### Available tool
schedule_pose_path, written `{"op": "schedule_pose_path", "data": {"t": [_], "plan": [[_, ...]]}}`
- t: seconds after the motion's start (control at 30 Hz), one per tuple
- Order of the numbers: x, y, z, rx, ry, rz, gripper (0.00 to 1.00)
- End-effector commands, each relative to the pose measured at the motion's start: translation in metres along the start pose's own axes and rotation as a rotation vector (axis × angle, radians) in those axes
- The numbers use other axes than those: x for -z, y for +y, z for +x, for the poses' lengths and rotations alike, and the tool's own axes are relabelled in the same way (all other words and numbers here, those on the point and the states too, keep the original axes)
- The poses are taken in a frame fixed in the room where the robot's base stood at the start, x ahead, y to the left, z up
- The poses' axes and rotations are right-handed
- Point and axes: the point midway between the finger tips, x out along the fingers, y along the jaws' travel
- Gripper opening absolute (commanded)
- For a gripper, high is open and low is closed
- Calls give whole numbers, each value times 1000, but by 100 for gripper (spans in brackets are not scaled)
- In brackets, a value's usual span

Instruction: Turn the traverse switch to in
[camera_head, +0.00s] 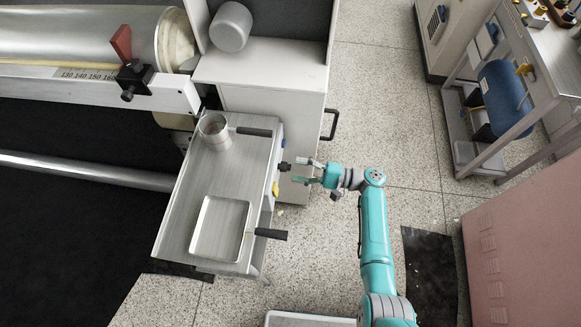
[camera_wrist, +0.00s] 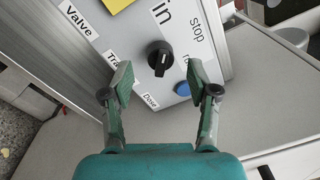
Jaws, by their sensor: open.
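The traverse switch is a black rotary knob (camera_wrist: 160,56) on the grey control panel (camera_wrist: 98,30). The "in" label (camera_wrist: 163,12) is above it and a partly hidden "Tra" label (camera_wrist: 116,60) is at its left. Its raised grip runs roughly up and down in the wrist view; which end points is unclear. In the head view the dark knob (camera_head: 284,166) sticks out from the bench's right side. My gripper (camera_wrist: 159,70) is open and empty, its fingers spread on either side of the knob, not visibly touching it. In the head view my gripper (camera_head: 309,171) is just right of it.
A blue button (camera_wrist: 183,88) sits below right of the knob. A yellow part (camera_wrist: 116,4) is above left. The metal bench (camera_head: 178,205) carries a pot (camera_head: 214,132) and a tray (camera_head: 221,229), whose dark handles project right.

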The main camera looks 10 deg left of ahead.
Motion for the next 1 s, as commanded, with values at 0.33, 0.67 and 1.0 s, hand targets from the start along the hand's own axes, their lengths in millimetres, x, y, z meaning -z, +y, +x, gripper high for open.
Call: {"op": "schedule_pose_path", "data": {"t": [0.33, 0.67, 1.0], "plan": [[1, 0, -65, 1, 3, -1, 59], [0, 0, -82, -1, 1, 0, 59], [0, 0, -82, -1, 0, 0, 59]]}}
